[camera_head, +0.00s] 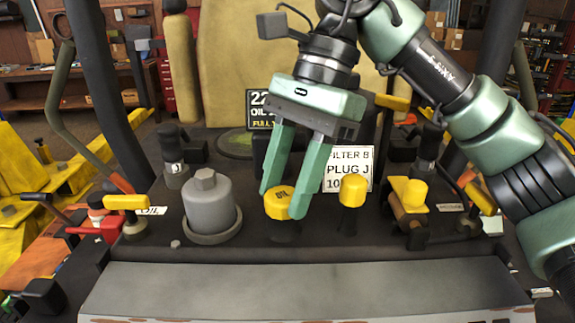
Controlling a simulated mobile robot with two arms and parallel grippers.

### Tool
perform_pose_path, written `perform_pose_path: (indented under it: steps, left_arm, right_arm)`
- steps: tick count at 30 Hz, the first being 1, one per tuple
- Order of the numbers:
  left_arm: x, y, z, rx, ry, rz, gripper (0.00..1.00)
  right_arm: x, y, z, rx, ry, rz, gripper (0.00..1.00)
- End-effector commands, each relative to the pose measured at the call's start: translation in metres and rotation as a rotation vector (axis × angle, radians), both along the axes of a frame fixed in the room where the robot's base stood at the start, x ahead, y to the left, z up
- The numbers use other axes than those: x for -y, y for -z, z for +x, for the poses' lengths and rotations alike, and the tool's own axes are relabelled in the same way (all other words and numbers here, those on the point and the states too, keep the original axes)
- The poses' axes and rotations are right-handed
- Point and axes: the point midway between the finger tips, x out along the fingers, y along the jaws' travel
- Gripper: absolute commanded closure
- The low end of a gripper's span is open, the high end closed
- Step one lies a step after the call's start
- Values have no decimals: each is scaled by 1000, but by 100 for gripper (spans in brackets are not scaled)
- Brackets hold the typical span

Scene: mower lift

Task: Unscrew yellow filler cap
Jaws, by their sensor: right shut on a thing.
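The yellow filler cap (281,203), with dark lettering that seems to read OIL, stands on the dark deck of the mower. My right gripper (284,204) comes down from above with its two green fingers on either side of the cap, shut on it. The right finger covers part of the cap. A dark opening or shadow shows just below the cap; I cannot tell whether the cap is raised. My left gripper is not in view.
A grey cylindrical filter (208,205) stands left of the cap. A yellow-topped dipstick (353,192) and a white label sign (362,163) are close on the right. A grey panel (300,290) fills the front.

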Motion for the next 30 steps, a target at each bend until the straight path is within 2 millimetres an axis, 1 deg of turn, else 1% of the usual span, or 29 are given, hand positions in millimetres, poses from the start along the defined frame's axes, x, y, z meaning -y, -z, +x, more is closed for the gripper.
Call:
perform_pose_path:
  steps: [1, 3, 15, 20, 30]
  left_arm:
    - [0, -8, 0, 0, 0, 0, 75]
    - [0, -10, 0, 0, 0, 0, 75]
    - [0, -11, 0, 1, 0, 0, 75]
    - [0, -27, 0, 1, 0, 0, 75]
    - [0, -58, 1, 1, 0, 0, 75]
  right_arm:
    - [-1, -4, 0, -3, -33, -1, 100]
    - [-1, -2, 0, -2, -68, -1, 100]
    - [0, -1, 0, 0, -98, 0, 100]
    - [-1, -5, 1, -2, -175, -1, 100]
    - [-2, -5, 1, -2, -363, -1, 100]
